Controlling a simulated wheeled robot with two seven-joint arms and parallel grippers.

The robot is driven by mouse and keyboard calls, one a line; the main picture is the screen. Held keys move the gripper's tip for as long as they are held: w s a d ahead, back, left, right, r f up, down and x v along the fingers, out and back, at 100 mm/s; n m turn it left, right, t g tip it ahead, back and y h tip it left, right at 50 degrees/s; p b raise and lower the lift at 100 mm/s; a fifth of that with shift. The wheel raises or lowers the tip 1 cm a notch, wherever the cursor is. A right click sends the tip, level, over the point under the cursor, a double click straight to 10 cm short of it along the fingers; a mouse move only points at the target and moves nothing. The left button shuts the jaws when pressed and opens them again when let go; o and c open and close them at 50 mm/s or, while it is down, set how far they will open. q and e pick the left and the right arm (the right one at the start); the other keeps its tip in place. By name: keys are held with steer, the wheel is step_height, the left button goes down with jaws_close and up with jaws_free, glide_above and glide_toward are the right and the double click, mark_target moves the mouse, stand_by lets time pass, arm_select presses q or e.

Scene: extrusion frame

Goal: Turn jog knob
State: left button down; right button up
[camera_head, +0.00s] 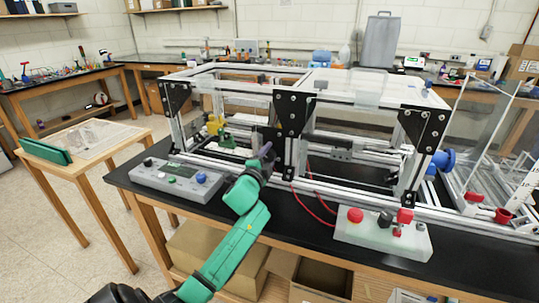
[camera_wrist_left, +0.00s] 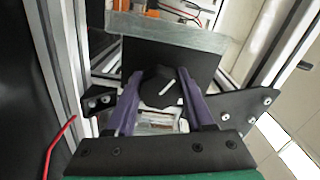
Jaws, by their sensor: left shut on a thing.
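The jog knob (camera_wrist_left: 158,88) is black with a white pointer line. In the left wrist view it sits on a dark panel (camera_wrist_left: 194,64), and its line slants up to the right. My left gripper (camera_wrist_left: 157,82) has its two purple fingers on either side of the knob and is shut on it. In the head view my green left arm reaches up from the bottom, and the left gripper (camera_head: 266,150) is at the front of the extrusion frame (camera_head: 235,165). The knob is hidden there. My right gripper is not in view.
A grey control box (camera_head: 176,183) with several knobs stands left of my left arm on the black bench. A pale box (camera_head: 383,238) with red controls stands at the right. Red cables (camera_head: 310,207) loop between the frame and bench. Clear panels (camera_head: 490,125) stand far right.

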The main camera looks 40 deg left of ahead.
arm_select(q)
steer(key=shift+f, duration=0.1)
stand_by(0.3)
steer(key=shift+c, duration=1.4)
jaws_free()
steer(key=b+v, duration=0.2)
steer(key=v, duration=1.2)
steer(key=shift+s, duration=0.3)
steer(key=shift+d, duration=0.15)
